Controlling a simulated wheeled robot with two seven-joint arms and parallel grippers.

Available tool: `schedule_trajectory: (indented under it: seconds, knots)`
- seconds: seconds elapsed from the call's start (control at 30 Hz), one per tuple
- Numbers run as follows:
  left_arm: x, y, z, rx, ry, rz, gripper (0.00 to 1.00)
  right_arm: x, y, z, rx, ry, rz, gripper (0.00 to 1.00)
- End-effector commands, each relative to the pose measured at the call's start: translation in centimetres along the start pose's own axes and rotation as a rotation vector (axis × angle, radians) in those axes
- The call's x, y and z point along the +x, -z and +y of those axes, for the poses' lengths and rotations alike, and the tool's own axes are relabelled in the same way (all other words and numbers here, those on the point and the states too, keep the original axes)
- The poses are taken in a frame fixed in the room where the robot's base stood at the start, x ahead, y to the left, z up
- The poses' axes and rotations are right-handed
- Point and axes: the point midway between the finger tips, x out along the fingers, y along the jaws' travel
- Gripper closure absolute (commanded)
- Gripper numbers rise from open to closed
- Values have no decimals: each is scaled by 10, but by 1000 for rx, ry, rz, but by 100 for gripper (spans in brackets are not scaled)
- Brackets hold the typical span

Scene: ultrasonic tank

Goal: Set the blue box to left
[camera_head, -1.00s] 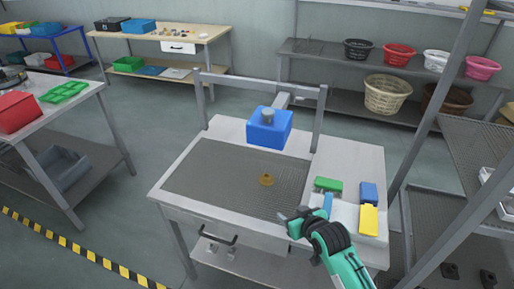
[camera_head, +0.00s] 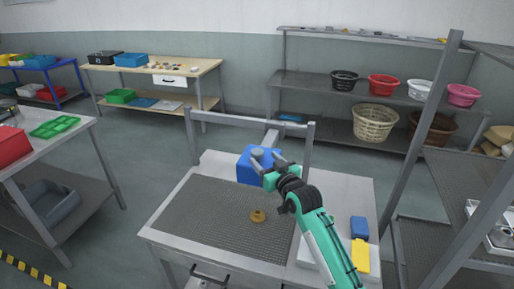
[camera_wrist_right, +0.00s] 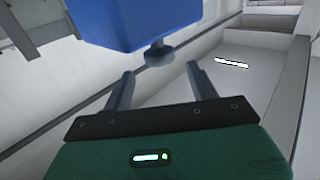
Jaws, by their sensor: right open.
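The blue box (camera_head: 246,174) hangs on a grey frame arm at the back of the worktable. In the right wrist view the blue box (camera_wrist_right: 140,20) fills the top, with a round grey knob (camera_wrist_right: 158,55) sticking out below it. My right gripper (camera_head: 268,162) is at the box's right side and covers part of it. In the wrist view its two fingers (camera_wrist_right: 160,85) are spread, with the knob ahead between them and nothing held. I cannot tell whether a finger touches the knob. My left gripper is not in view.
A brown ring-shaped part (camera_head: 258,216) lies on the dark mesh plate (camera_head: 205,215). A blue block (camera_head: 360,228) and a yellow block (camera_head: 360,256) lie to the right of my arm. The frame's upright post (camera_head: 307,150) stands right of the gripper.

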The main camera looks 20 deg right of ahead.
Motion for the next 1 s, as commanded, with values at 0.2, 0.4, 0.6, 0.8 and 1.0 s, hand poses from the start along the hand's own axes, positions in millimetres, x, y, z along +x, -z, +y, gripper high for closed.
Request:
schedule_trajectory:
  seconds: [0.2, 0.4, 0.6, 0.8, 1.0]
  knots:
    - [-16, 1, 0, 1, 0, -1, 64, 35, 3, -1, 1, 1, -1, 41]
    - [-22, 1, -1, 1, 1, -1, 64, 54, 1, 0, 2, 1, 0, 41]
    - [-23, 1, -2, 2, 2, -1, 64, 61, 0, 0, 1, 1, 0, 41]
    - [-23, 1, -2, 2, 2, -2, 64, 61, 0, 0, 1, 1, 0, 41]
    - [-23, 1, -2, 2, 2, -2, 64, 61, 0, 0, 1, 1, 0, 74]
